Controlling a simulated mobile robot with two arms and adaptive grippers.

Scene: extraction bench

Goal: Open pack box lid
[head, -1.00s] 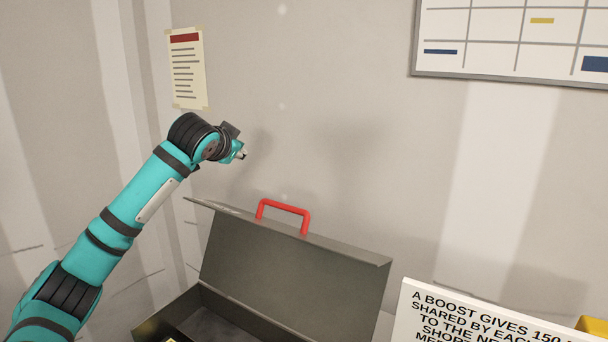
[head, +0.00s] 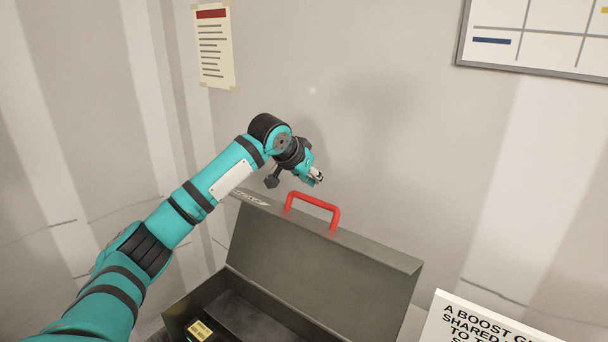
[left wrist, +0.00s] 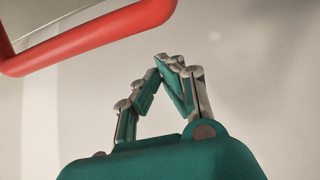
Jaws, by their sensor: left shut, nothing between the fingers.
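The pack box (head: 182,322) is dark grey, and its lid (head: 320,255) stands raised, leaning back toward the wall. A red handle (head: 313,204) sits on the lid's upper edge; it also shows large at the upper left in the left wrist view (left wrist: 90,40). My left gripper (head: 318,178) is just above and beside the handle, apart from it. Its fingertips meet in the left wrist view (left wrist: 172,62), with nothing between them. The box's inside is partly visible, with a yellow label (head: 200,331) at its front left. My right gripper is out of view.
A white sign with black text (head: 480,325) stands right of the box. A grey wall is close behind the lid, carrying a paper notice (head: 214,48) and a framed board (head: 540,40). The air above the box's right side is clear.

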